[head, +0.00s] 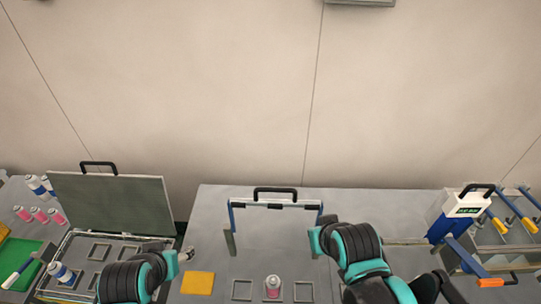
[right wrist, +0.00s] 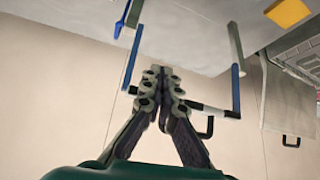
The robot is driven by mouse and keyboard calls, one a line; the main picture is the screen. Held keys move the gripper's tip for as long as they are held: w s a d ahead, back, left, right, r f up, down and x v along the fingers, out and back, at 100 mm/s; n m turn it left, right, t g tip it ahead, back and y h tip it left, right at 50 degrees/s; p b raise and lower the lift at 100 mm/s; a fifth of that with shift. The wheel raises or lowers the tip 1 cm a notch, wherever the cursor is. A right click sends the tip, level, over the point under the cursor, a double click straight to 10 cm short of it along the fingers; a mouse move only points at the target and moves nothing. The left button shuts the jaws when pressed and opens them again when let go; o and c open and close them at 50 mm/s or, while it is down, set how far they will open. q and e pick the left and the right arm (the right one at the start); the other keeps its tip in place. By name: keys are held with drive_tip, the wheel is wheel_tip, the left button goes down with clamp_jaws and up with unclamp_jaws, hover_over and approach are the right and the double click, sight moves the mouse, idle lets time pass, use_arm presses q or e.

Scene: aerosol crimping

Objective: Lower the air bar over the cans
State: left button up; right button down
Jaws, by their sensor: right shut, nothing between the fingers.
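The air bar (head: 243,205) stands raised at the back of the middle table, with blue side arms, a pale crossbar and a black handle (head: 275,191). A pink-and-grey can (head: 273,286) stands upright below it, near the front edge. In the right wrist view the air bar (right wrist: 237,90) appears upside down, its handle (right wrist: 207,128) right of my fingers. My right gripper (right wrist: 160,72) is shut and empty, its fingers overlapping the bar's crossbar in the picture; I cannot tell whether they touch. In the head view it is hidden by my right arm.
Square holders (head: 303,291) flank the can, and a yellow pad (head: 197,282) lies left. An open-lidded case (head: 110,205) and several cans (head: 40,214) stand further left. A blue-and-white box (head: 455,210) and a clamp rack (head: 500,240) stand right. The table's middle is mostly clear.

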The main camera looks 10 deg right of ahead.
drive_tip(key=w+a+r+g+p, duration=0.15)
drive_tip(key=w+r+p, duration=0.25)
drive_tip(key=r+p, duration=0.85)
use_arm(q)
wheel_tip(320, 180, up, 12)
drive_tip(key=b, duration=0.3)
drive_tip(key=shift+f, duration=0.2)
use_arm(e)
drive_tip(key=w+a+m+g, duration=0.1)
drive_tip(key=w+a+g, duration=0.1)
drive_tip(key=w, duration=0.5)
drive_tip(key=w+a+r+m+g, duration=0.1)
drive_tip(key=w+a+g, duration=0.2)
drive_tip(key=w, duration=0.4)
drive_tip(key=shift+r, duration=0.1)
drive_tip(key=shift+w, duration=0.1)
use_arm(q)
drive_tip(key=shift+r+p, duration=0.9)
drive_tip(key=shift+p, duration=0.05)
use_arm(e)
drive_tip(key=s+f, duration=0.3)
drive_tip(key=f, duration=0.6)
drive_tip(key=shift+s+a, duration=0.2)
drive_tip(key=shift+a, duration=0.1)
